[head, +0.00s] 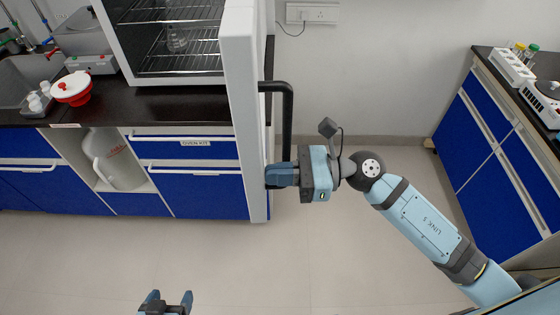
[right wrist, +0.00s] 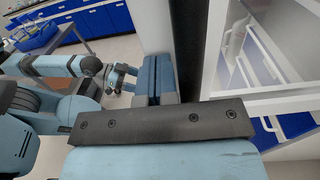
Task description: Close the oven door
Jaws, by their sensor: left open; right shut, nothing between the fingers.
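The oven (head: 167,40) stands on the dark counter with its front open and wire racks showing inside. Its white door (head: 242,110) stands swung out toward me, seen nearly edge-on, with a black bar handle (head: 289,120) on its right face. My right gripper (head: 272,176) is shut and empty at the door's right side, below the handle; I cannot tell whether it touches. In the right wrist view its closed fingers (right wrist: 155,75) point toward the door, whose white frame and glass (right wrist: 262,50) fill the right. My left gripper (head: 166,303) is open and empty at the bottom, away from the door.
A red and white container (head: 72,88) and small white bottles (head: 38,100) stand on the counter at left. Blue cabinets (head: 200,192) are below. A second bench (head: 500,140) is at right. Floor between is clear.

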